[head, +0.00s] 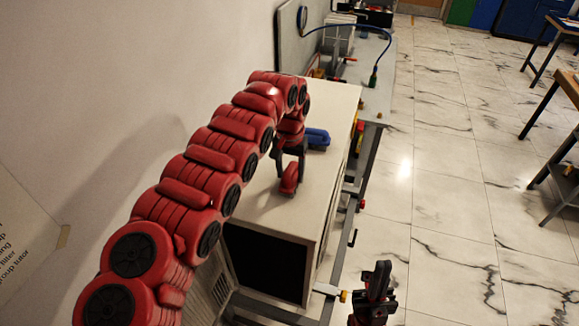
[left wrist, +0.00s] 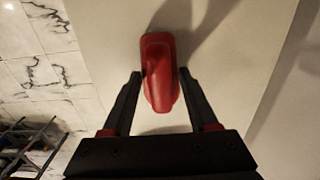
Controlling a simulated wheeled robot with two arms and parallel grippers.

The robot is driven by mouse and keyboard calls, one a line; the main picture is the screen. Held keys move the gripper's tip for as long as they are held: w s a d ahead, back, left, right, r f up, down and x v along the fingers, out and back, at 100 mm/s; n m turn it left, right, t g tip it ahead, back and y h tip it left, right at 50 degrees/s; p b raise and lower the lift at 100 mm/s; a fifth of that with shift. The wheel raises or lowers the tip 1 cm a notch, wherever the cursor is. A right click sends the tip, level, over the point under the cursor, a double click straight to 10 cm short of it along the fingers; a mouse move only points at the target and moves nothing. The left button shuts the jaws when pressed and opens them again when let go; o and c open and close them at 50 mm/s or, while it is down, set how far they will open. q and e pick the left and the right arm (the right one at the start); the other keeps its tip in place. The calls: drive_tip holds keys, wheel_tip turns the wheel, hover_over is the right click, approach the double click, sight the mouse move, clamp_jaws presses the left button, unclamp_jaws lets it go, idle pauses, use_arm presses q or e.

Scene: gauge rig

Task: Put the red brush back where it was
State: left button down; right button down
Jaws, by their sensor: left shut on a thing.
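The red brush (head: 290,178) is at my left gripper (head: 287,160), over the white top of a cabinet. I cannot tell whether the brush touches the cabinet top. A blue brush (head: 317,138) lies on the cabinet top just behind, to the right of my left gripper. My right gripper (head: 377,285) is low at the bottom of the head view, apart from the cabinet; its opening is unclear.
The white cabinet (head: 335,110) has a dark front opening and stands near the wall. Its top is bare in front of the brushes. Behind it is a grey bench (head: 375,85) with a blue cable (head: 345,27). Marble floor lies open to the right.

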use_arm(q)
drive_tip(key=shift+s, duration=0.15)
drive_tip(key=shift+f, duration=0.1)
drive_tip(key=shift+c, duration=2.1)
unclamp_jaws()
drive_tip(key=shift+o, duration=1.3)
